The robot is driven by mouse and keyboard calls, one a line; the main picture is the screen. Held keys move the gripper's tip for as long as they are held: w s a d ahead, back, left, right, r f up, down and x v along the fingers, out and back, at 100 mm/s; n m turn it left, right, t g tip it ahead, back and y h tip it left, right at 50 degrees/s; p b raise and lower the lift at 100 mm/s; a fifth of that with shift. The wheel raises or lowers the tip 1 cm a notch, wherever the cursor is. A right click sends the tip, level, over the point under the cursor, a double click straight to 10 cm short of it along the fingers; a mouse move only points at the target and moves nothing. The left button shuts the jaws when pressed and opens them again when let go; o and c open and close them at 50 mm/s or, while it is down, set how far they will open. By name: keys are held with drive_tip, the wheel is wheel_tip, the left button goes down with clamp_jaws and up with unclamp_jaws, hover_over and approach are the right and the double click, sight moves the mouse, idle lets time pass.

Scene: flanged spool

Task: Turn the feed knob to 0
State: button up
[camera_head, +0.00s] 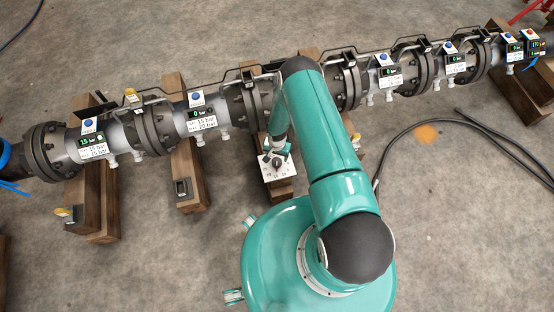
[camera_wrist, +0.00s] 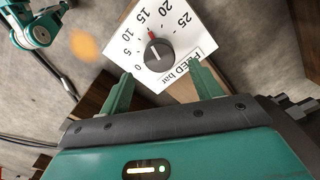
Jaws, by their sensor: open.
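The feed knob (camera_wrist: 158,54) is a dark round knob with a red pointer on a white plate (camera_wrist: 205,45) marked 0 to 25 and "FEED bar". The pointer is at about 15. In the head view the plate (camera_head: 287,174) sits on a wooden block below the pipe, with the knob (camera_head: 277,163) partly visible. My gripper (camera_wrist: 163,68) is open and empty, its two green fingers apart at the near side of the knob. I cannot tell whether either finger touches it. In the head view my gripper (camera_head: 277,149) is beside the plate, partly hidden by my arm.
A flanged pipe (camera_head: 120,132) crosses the back on wooden blocks (camera_head: 185,165). The left display (camera_head: 86,142) reads 15 bar; another (camera_head: 196,113) reads 0. A black hose (camera_head: 440,122) lies on the concrete at the right, beside an orange stain (camera_head: 427,133).

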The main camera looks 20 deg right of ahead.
sight(277, 161)
drive_tip(key=shift+f, duration=2.3)
drive_tip(key=c, duration=1)
